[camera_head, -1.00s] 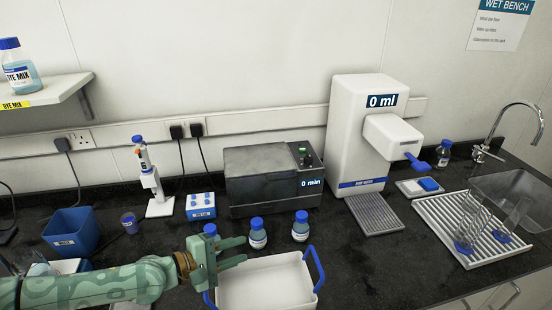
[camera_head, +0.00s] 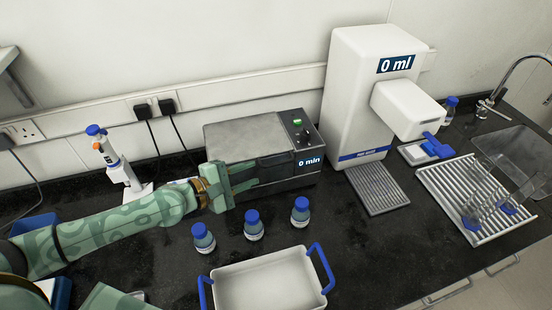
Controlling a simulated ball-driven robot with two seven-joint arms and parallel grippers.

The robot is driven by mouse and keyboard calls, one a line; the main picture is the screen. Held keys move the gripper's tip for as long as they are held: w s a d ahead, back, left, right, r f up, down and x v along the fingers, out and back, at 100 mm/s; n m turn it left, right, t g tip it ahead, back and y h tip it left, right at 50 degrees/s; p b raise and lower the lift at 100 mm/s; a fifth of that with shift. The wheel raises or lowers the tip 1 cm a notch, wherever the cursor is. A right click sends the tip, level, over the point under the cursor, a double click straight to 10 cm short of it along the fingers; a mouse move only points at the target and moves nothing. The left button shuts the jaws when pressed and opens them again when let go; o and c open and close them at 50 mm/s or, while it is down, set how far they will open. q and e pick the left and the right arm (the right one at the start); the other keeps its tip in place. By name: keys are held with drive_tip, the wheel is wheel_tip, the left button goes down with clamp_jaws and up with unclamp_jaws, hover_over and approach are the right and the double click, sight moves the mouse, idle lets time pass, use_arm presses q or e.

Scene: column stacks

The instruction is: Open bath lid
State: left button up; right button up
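The bath is a grey metal box (camera_head: 290,181) on the dark bench, with a display reading 0 min at its front right. Its flat grey lid (camera_head: 250,134) is down. My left gripper (camera_head: 252,177) is in front of the bath's left front side, its fingers pointing right, apart and with nothing seen between them. It covers part of the bath's front, and I cannot tell whether it touches it. My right gripper is not in view.
Several blue-capped bottles, one of them here (camera_head: 253,226), stand in front of the bath. A white tray with blue handles (camera_head: 268,271) lies nearer. A pipette stand (camera_head: 131,186) is left; a white dispenser (camera_head: 352,100) stands right.

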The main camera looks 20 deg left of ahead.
sight(277, 164)
use_arm(q)
drive_tip(key=x, duration=0.9)
drive_tip(key=shift+w+d+f+b, duration=0.1)
drive_tip(key=shift+w+d+b, duration=0.15)
drive_tip(key=shift+b, duration=0.1)
drive_tip(key=shift+a, duration=0.1)
clamp_jaws()
